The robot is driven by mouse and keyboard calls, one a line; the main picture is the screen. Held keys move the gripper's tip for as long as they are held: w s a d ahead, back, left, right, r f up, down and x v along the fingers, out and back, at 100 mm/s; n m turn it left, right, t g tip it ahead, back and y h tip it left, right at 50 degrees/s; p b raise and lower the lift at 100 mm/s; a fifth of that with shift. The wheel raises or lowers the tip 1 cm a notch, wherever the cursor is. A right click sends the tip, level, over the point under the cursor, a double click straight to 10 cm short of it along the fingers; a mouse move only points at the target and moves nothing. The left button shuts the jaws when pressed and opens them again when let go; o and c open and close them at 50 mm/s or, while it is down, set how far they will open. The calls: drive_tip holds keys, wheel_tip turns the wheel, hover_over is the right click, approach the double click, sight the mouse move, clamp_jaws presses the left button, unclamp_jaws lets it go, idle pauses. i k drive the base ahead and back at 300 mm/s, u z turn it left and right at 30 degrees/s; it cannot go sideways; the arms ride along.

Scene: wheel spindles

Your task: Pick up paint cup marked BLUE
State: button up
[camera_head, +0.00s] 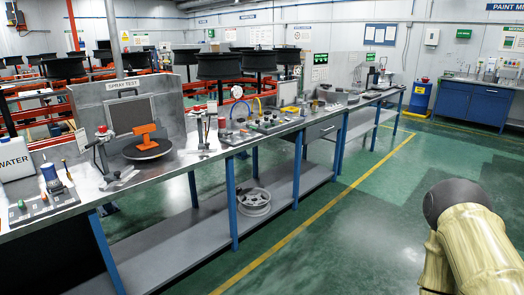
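No marking reading BLUE is legible, so I cannot tell which item is the paint cup marked BLUE. Several small cup-like items (266,119) stand on the long metal workbench (190,163), right of the spray test stand; they are too small to identify. A small blue-and-white container (49,174) stands at the bench's near left end; I cannot tell what it is. Part of my arm, in a pale yellow cover with a dark rounded end, shows at the lower right, away from the bench. My gripper is not in view.
On the bench are the grey SPRAY TEST booth (90,107), an orange part (144,139) on a dark turntable, and a WATER jug (14,158). A wheel rim (255,203) lies on the lower shelf. Green floor right of the bench is clear.

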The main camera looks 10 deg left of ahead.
sight(50, 176)
drive_tip(key=u, duration=0.5)
drive_tip(key=i, duration=1.15)
drive_tip(key=u, duration=1.8)
drive_tip(key=i, duration=0.85)
drive_tip(key=u, duration=0.7)
